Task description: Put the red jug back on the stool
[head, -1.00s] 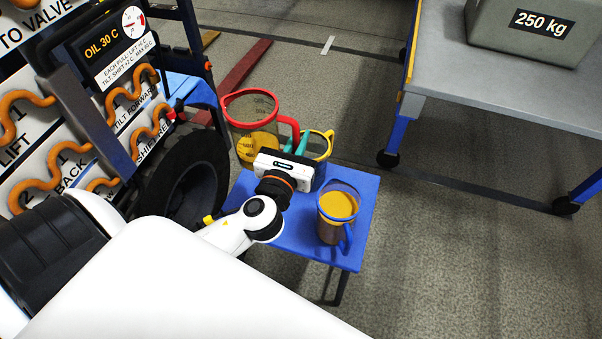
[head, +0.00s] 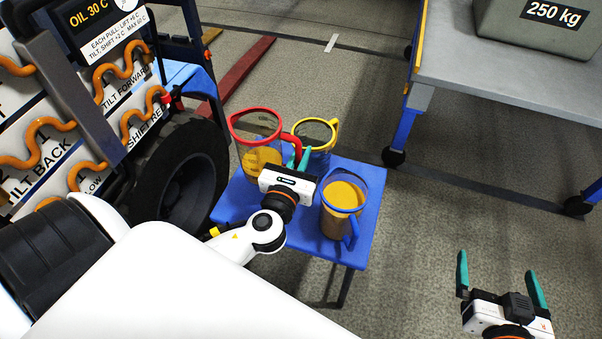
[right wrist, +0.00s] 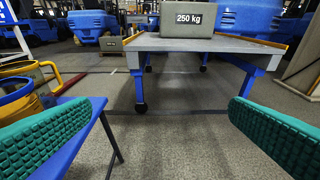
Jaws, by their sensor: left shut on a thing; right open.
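The red-rimmed clear jug (head: 258,150), with amber liquid inside, is at the far left part of the blue stool (head: 290,235). My left gripper (head: 299,160) is shut on its red handle, on the jug's right side. The jug looks close to upright. Its base is partly hidden by the gripper, and I cannot tell whether it touches the stool. A yellow-rimmed jug (head: 318,135) stands behind the gripper, and a blue-rimmed jug (head: 342,200) stands at the stool's right. My right gripper (head: 498,270) is open and empty, right of the stool, above the floor.
A wheeled truck with a black tyre (head: 185,175) and lever panel stands close left of the stool. A grey-topped cart (head: 500,85) carries a 250 kg weight (head: 540,30) at upper right. The floor between stool and cart is clear.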

